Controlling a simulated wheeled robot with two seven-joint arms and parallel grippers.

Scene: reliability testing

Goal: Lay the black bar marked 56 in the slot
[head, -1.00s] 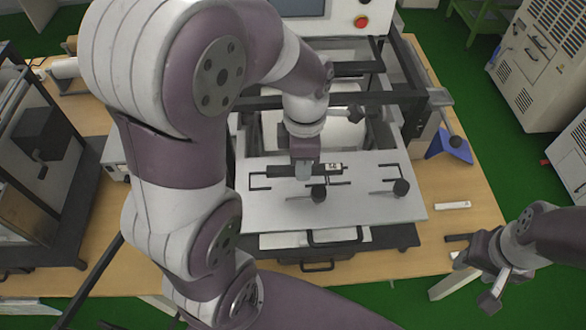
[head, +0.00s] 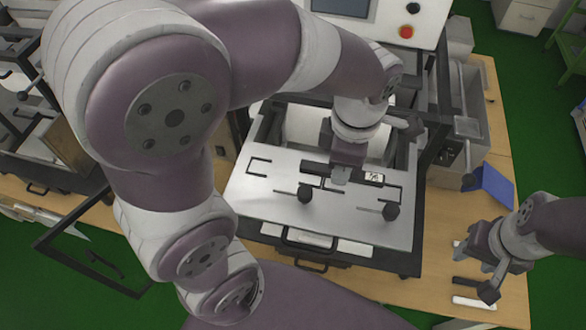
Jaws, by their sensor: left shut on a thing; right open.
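My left gripper (head: 341,176) is shut on the black bar (head: 373,177), gripping it near its middle. The bar has a small white label towards its right end; the number is too small to read surely. The bar lies lengthwise across the picture over a pale plate (head: 262,204) with black slot-like brackets and two black knobs. Its right end is close to the right bracket (head: 391,190). I cannot tell whether the bar touches the plate. My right gripper (head: 484,277) is open and empty over the table at the right.
Black knobs (head: 305,193) and (head: 391,211) stand up from the plate. A machine frame with a control panel (head: 385,20) and red button rises behind. A blue piece (head: 491,186) and small strips (head: 473,302) lie on the wooden table at right.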

